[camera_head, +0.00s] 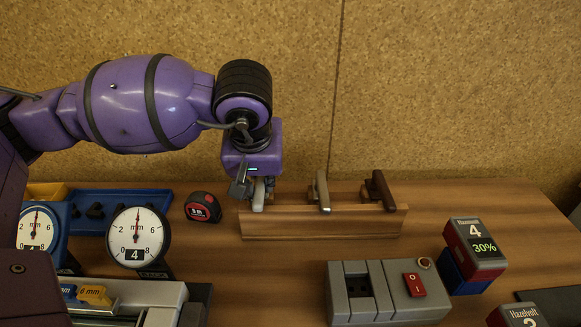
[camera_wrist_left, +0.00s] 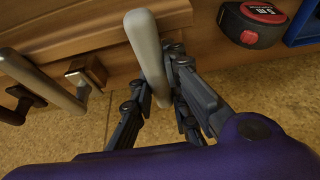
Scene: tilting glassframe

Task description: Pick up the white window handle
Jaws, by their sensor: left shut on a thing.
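The white window handle (camera_head: 259,195) stands at the left end of a wooden rack. In the head view my left gripper (camera_head: 254,186) covers its upper part. In the left wrist view the white handle (camera_wrist_left: 148,55) lies between the two fingers of my left gripper (camera_wrist_left: 158,88), which is shut on it. The handle is still at the rack; I cannot tell whether it is lifted from its slot. My right gripper is in neither view.
The wooden rack (camera_head: 300,227) also holds a beige handle (camera_head: 322,192) and a dark brown handle (camera_head: 379,191) to the right. A tape measure (camera_head: 203,207) sits left of the rack. Dial gauges (camera_head: 138,238), a grey switch box (camera_head: 385,292) and a Hazelvolt block (camera_head: 475,250) stand nearer.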

